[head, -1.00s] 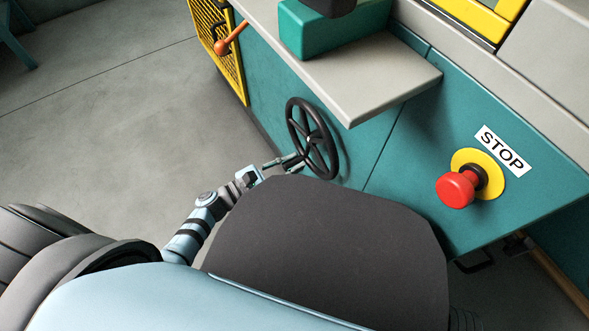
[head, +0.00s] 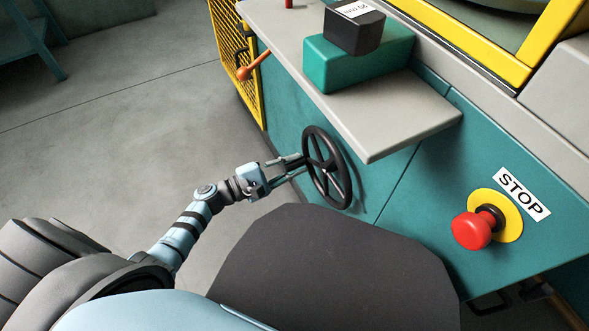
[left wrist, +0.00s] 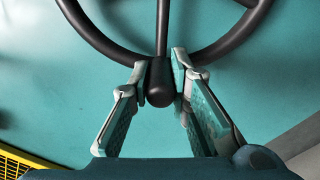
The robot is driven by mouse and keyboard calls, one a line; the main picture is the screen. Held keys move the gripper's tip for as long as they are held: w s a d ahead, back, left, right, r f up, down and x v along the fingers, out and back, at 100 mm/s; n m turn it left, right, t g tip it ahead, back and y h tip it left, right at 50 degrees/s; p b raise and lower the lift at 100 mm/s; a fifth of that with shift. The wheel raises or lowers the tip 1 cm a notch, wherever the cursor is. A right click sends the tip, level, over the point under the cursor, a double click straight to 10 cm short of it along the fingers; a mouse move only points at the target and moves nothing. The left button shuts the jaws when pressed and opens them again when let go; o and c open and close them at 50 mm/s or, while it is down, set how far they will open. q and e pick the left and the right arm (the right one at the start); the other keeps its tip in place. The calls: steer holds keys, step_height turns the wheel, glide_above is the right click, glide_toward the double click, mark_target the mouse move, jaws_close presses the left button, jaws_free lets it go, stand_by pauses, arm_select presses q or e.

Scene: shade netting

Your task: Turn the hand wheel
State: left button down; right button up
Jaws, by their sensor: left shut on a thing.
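The black hand wheel (head: 343,188) with spokes stands on the teal front panel of the machine, below the grey ledge. My left gripper (head: 298,165) reaches it from the left at its near side. In the left wrist view, the wheel's rim (left wrist: 102,42) curves across the top, and a dark rounded handle knob (left wrist: 160,85) sits between the two fingers of my left gripper (left wrist: 160,82). The fingers are shut on this knob. My right gripper is not in view.
A grey ledge (head: 410,120) juts out above the wheel and carries a teal block (head: 335,65) with a black block (head: 352,30). A red stop button (head: 472,231) is to the right. An orange-knobbed lever (head: 243,73) and yellow mesh (head: 222,45) are at the left.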

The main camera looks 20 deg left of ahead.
mark_target(305, 131)
arm_select(q)
steer(key=shift+w+a+r+m, duration=0.15)
steer(key=shift+a+r+m, duration=0.1)
steer(key=shift+m, duration=0.15)
steer(key=c, duration=1.5)
jaws_free()
step_height(305, 131, up, 10)
steer(key=shift+d+r, duration=0.1)
